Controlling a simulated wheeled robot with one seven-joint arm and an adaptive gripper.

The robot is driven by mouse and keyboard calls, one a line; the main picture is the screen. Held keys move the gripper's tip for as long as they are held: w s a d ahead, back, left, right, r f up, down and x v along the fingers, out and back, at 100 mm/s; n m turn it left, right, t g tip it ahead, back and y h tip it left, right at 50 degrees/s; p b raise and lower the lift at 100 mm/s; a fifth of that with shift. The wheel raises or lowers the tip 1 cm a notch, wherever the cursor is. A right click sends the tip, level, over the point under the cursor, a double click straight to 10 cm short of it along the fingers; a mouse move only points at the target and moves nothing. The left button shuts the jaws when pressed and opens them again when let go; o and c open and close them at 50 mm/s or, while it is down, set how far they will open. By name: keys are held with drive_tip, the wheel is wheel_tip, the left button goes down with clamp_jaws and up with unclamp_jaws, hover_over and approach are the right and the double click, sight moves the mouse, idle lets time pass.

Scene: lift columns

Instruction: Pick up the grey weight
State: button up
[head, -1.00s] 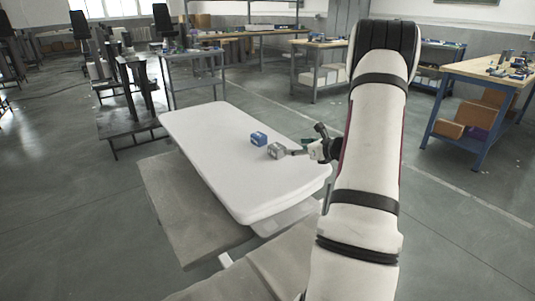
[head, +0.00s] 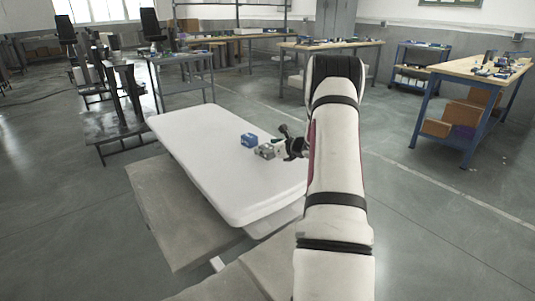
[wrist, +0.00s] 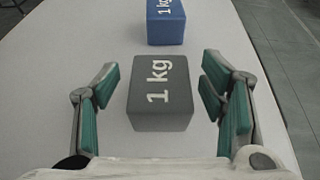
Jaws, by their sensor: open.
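The grey weight (wrist: 160,95), a block marked "1 kg", sits on the white tabletop (head: 215,190); in the head view the grey weight (head: 264,151) is partly covered by my gripper. My gripper (wrist: 162,100) is open, with one green-padded finger on each side of the grey weight and gaps between the pads and the block. In the head view my gripper (head: 280,148) reaches in from the right, low over the table.
A blue weight (wrist: 166,22), also marked "1 kg", stands just beyond the grey one; it also shows in the head view (head: 249,140). The rest of the white top is bare. Workbenches (head: 470,72) stand farther off.

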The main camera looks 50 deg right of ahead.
clamp_jaws()
drive_tip(key=shift+r, duration=0.2)
drive_tip(key=shift+r, duration=0.1)
